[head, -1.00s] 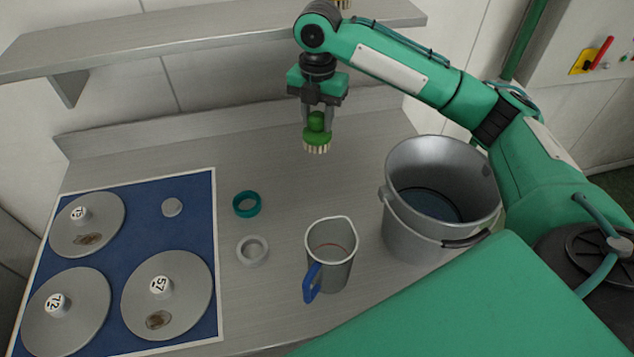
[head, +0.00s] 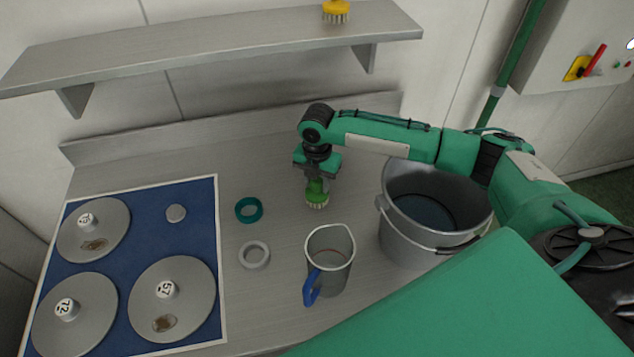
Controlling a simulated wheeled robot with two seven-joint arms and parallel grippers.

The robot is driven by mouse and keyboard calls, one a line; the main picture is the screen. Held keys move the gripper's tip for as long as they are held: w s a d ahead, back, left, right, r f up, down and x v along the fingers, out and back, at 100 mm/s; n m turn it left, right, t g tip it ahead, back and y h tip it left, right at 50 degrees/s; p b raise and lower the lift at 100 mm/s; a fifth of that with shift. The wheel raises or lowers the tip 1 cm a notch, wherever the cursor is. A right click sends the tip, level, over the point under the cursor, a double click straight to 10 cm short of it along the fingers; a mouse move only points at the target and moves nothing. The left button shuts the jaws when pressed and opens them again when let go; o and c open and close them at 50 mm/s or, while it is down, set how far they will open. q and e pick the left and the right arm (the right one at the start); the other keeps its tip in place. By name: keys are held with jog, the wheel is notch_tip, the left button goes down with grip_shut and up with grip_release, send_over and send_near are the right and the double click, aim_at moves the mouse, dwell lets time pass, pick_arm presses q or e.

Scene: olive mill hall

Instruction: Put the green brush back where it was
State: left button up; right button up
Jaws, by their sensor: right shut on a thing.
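The green brush (head: 317,196), with pale bristles pointing down, is in my right gripper (head: 316,180). The gripper is shut on the brush's upper part and points down. The brush is low over the steel worktop, behind the metal jug (head: 330,258) and left of the bucket (head: 428,225). I cannot tell whether the bristles touch the worktop. My left gripper is not in view.
A teal ring (head: 248,210) and a pale ring (head: 254,254) lie left of the jug. A blue mat (head: 200,235) with several lidded discs is at the left. A shelf (head: 210,48) with a yellow brush (head: 336,11) runs along the wall.

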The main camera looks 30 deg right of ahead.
jog(key=shift+f, duration=0.75)
jog(key=o, duration=1)
jog(key=shift+f, duration=0.1)
jog(key=shift+c, duration=0.2)
notch_tip(320, 180, up, 11)
jog(key=b, duration=0.3)
jog(key=shift+w+d+f, duration=0.1)
jog(key=shift+r, duration=0.75)
